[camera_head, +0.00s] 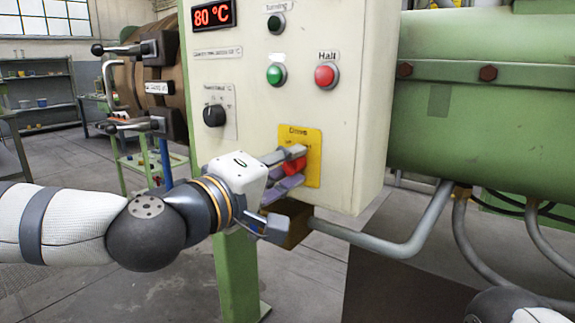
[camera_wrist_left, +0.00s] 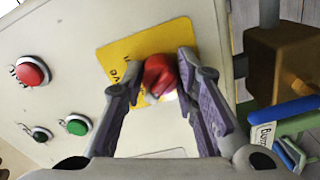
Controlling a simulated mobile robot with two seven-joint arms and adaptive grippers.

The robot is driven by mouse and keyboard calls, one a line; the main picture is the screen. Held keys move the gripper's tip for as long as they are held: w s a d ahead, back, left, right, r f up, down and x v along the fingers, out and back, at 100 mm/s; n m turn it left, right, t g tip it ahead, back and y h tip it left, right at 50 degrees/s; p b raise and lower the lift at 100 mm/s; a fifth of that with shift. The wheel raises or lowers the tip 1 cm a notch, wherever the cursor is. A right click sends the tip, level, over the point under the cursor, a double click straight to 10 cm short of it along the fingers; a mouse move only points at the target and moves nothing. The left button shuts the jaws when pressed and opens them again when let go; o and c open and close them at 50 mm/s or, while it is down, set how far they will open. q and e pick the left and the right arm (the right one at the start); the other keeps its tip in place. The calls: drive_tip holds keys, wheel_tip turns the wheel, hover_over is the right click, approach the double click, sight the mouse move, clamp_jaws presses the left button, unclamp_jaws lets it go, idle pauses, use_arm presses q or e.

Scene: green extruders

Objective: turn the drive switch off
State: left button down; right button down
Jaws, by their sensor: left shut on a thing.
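The drive switch is a red knob (camera_head: 293,165) on a yellow plate (camera_head: 314,150) marked "Drive", low on the pale control box. My left gripper (camera_head: 291,168) is at the plate with its fingers on either side of the knob, shut on it. In the left wrist view the red knob (camera_wrist_left: 160,78) sits between the two fingertips, and the yellow plate (camera_wrist_left: 128,48) lies behind it. The fingers partly hide the knob and the plate's lettering, so the switch position cannot be read. My right gripper is not in view; only part of my right arm shows at the bottom right.
The control box (camera_head: 355,130) also carries a red Halt button (camera_head: 326,76), a green button (camera_head: 276,74), a black dial (camera_head: 214,115) and an 80 °C display (camera_head: 213,15). A grey pipe (camera_head: 385,245) runs below it. A green machine (camera_head: 480,110) stands right.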

use_arm(q)
drive_tip(key=c, duration=1.2)
unclamp_jaws()
drive_tip(key=shift+c, duration=0.2)
drive_tip(key=v, duration=0.7)
drive_tip(key=shift+s, duration=0.2)
drive_tip(key=shift+a+f, duration=0.1)
